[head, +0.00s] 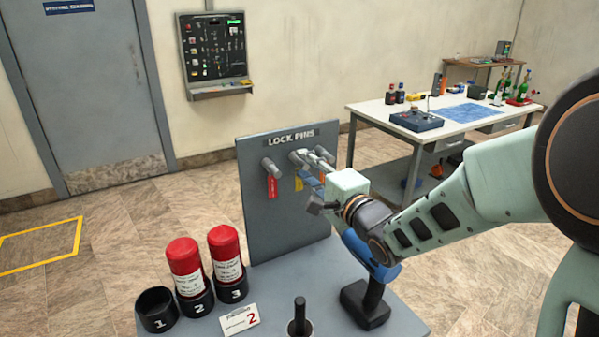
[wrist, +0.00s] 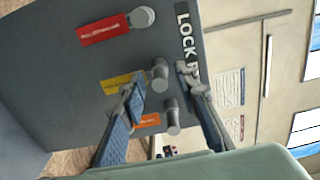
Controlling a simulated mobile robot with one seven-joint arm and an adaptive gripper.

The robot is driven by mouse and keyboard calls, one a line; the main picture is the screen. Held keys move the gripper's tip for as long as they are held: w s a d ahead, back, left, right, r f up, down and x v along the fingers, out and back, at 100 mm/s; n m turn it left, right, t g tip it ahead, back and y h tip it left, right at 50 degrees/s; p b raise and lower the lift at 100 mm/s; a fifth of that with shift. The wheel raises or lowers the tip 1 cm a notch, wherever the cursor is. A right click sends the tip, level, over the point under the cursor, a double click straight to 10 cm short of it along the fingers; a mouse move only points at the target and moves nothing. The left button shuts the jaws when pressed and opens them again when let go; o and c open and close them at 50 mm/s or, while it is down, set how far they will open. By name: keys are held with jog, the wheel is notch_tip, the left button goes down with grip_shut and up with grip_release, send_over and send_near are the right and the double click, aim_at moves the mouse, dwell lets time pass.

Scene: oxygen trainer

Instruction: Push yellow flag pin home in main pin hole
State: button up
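The grey lock-pin panel (head: 290,212) stands upright on the near bench. The yellow flag (wrist: 118,82) hangs at the middle pin (wrist: 158,73), whose grey knob sticks out from the panel. In the head view the yellow flag (head: 299,184) is partly behind my gripper (head: 311,157). In the wrist view my gripper (wrist: 160,80) has its fingers spread, one on each side of the yellow-flag pin. A gap seems to show beside the knob; contact cannot be told. The hole and the pin's depth are hidden.
A red-flag pin (wrist: 142,17) is on one side of the yellow one. An orange-flag pin (wrist: 172,117) is close on the other, near my finger. Red canisters (head: 185,262) and a blue-and-black tool (head: 367,290) stand on the bench.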

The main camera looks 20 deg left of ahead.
grip_shut()
jog(key=p+v, duration=0.1)
jog(key=v, duration=0.5)
jog(key=shift+s+d, duration=0.15)
dwell(1.1)
